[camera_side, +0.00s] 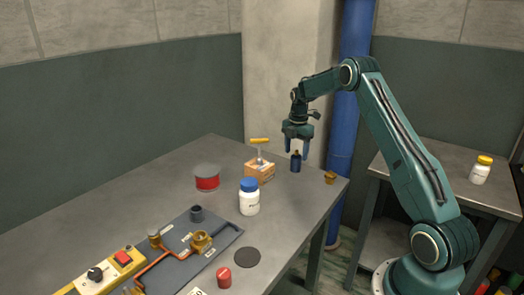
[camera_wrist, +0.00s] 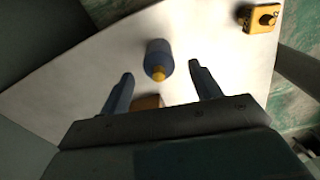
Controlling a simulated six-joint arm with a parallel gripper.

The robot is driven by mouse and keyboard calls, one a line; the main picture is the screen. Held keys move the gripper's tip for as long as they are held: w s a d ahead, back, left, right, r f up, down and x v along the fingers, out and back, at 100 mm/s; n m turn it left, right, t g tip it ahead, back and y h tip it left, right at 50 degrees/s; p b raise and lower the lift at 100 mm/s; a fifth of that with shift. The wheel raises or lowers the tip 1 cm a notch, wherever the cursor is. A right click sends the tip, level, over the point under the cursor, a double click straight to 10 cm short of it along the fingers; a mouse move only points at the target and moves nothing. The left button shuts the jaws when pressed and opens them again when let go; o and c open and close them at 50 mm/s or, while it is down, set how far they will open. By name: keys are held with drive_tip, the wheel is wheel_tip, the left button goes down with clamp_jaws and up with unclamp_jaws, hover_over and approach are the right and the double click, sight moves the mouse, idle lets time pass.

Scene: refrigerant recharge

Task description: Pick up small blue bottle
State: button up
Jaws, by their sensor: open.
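The small blue bottle (camera_side: 296,163) has a dark blue body and a brownish-gold top, and stands upright near the far right end of the table. In the wrist view the blue bottle (camera_wrist: 158,58) shows from above, its yellow top toward me, between and a little beyond the two fingertips. My gripper (camera_side: 297,148) points down just above the bottle in the side view, with its fingers apart around the bottle's top. In the wrist view my gripper (camera_wrist: 160,72) is open and empty. I cannot tell whether a finger touches the bottle.
A wooden block (camera_side: 259,170) with a yellow-handled tool stands left of the bottle. A small brass piece (camera_side: 330,177) sits at the right table edge. A white blue-capped jar (camera_side: 249,197), a red-banded tin (camera_side: 207,177) and a pipe board (camera_side: 188,243) are nearer the camera.

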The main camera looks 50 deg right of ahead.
sight(295, 162)
drive_tip(key=shift+f, duration=0.35)
drive_tip(key=shift+d+f, duration=0.1)
drive_tip(key=shift+f, duration=2.5)
drive_tip(key=c, duration=1.1)
drive_tip(key=shift+r, duration=0.2)
wheel_tip(295, 162, up, 20)
drive_tip(key=shift+f, duration=0.15)
